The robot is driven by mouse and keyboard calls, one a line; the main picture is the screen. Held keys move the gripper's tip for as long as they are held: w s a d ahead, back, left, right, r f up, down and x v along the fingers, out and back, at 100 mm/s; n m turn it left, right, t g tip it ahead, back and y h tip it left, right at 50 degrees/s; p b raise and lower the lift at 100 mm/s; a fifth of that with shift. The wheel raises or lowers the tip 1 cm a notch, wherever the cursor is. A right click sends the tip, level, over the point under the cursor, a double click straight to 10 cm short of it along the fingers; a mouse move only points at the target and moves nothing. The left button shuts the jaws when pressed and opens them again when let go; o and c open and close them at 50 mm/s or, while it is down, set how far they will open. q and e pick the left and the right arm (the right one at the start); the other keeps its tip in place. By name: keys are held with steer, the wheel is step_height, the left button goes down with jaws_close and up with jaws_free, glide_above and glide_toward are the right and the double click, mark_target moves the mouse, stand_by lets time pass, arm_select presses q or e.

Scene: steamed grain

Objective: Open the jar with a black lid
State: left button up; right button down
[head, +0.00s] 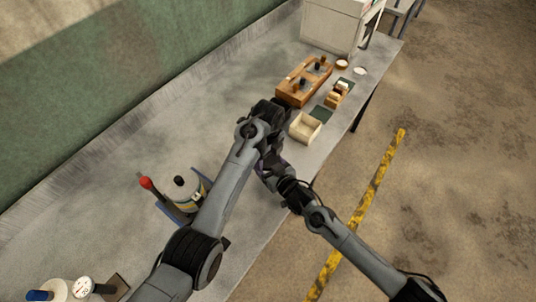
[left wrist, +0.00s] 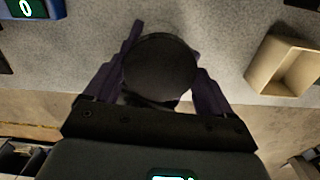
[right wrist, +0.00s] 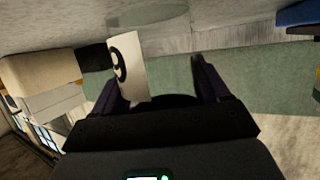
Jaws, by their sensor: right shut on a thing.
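A round black lid (left wrist: 160,65) shows from above in the left wrist view, between the fingers of my left gripper (left wrist: 165,68). The fingers lie close along both sides of it; whether they press on it is unclear. My right gripper (right wrist: 157,78) is shut on what looks like the clear jar. A white label (right wrist: 131,65) with a dark numeral and a dark rounded edge (right wrist: 175,100) show between its fingers. In the head view both grippers meet above the table, and my arms hide the jar.
An open cream box (head: 305,128) and a wooden rack (head: 304,80) stand on the table (head: 240,75) beyond my grippers. A large white appliance (head: 333,25) is at the far end.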

arm_select(q)
steer(key=shift+o, duration=1.3)
steer(key=shift+r, duration=2.25)
arm_select(e)
jaws_free()
steer(key=shift+s+d, duration=0.1)
arm_select(q)
steer(key=shift+r+p, duration=0.55)
steer(key=shift+p, duration=0.05)
arm_select(e)
steer(key=v, duration=1)
steer(key=shift+s, duration=0.2)
